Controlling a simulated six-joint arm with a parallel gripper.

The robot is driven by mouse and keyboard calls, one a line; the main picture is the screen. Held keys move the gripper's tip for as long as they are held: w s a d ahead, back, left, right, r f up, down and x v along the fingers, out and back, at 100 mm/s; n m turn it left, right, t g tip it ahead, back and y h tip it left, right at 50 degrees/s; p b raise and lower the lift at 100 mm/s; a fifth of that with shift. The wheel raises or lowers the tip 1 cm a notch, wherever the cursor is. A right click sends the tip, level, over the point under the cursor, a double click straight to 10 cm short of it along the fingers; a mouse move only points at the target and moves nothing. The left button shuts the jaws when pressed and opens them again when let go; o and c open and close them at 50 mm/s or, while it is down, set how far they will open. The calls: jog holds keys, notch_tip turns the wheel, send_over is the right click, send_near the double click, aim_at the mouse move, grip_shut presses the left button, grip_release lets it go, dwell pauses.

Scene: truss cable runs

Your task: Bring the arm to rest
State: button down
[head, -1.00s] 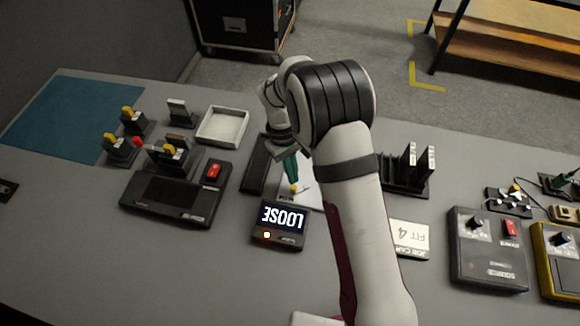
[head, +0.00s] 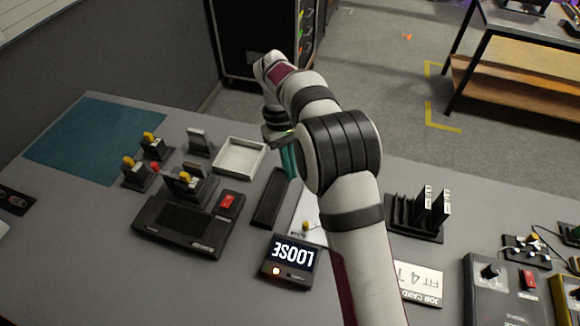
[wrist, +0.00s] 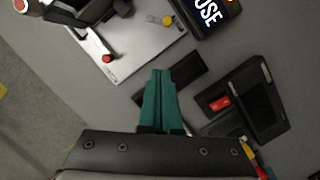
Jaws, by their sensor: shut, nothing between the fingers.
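My arm reaches up over the table, bent at the elbow, in the head view. My gripper (head: 289,160), with teal fingers, hangs above the table near the dark narrow tray (head: 269,198). In the wrist view its fingers (wrist: 160,73) are together with nothing between them. They point down over the dark tray (wrist: 180,80) and show no contact with it. The forearm hides part of the white plate (head: 309,207) behind it.
A display reading LOOSE (head: 289,262) stands in front. A black unit with a red switch (head: 190,223) and a white tray (head: 239,157) are at left. A slotted rack (head: 412,218), a FIT 4 card (head: 419,284) and control boxes (head: 502,290) are at right. The teal mat (head: 95,140) is bare.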

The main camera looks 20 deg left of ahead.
jog(key=s+d+r+m+y, duration=0.2)
jog(key=s+d+r+m, duration=0.6)
jog(key=s+d+r, duration=0.6)
jog(key=s+d+f+m+y, duration=0.1)
jog(key=s+d+f+m, duration=0.1)
jog(key=s, duration=0.4)
jog(key=s+d+f+m+t, duration=0.1)
jog(key=s+d+f+m, duration=0.2)
jog(key=s, duration=0.4)
jog(key=shift+d+m+t+y, duration=0.35)
jog(key=shift+d+m, duration=0.25)
jog(key=shift+m, duration=0.5)
jog(key=shift+w, duration=0.15)
